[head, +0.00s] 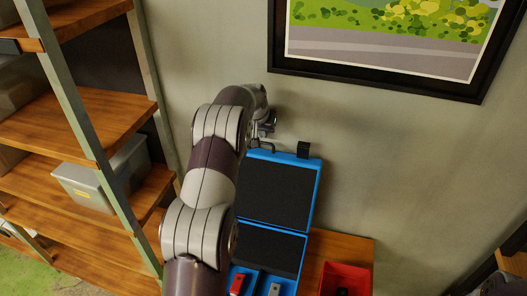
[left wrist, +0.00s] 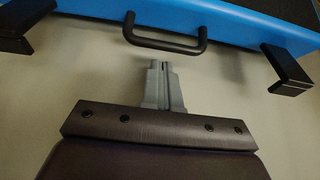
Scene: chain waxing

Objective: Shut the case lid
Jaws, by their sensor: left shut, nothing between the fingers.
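The blue case (head: 302,247) sits on a wooden table with its black-lined lid (head: 275,190) standing open toward the wall. My left gripper (head: 266,128) is at the lid's upper edge, on the wall side, partly hidden by my arm. In the left wrist view my left gripper (left wrist: 160,66) is shut and empty. Its fingertips point at the lid's black handle (left wrist: 170,46), with a small visible gap between. The lid's blue edge (left wrist: 235,22) and two black latches, one at right (left wrist: 288,73), also show there. My right gripper is not in view.
The case base holds a red-handled item (head: 237,284) and other small items. A red bin (head: 346,279) stands on the table (head: 343,246) to the right. A shelf rack (head: 103,130) with a grey box (head: 100,185) is at left. A framed picture (head: 385,75) hangs on the wall.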

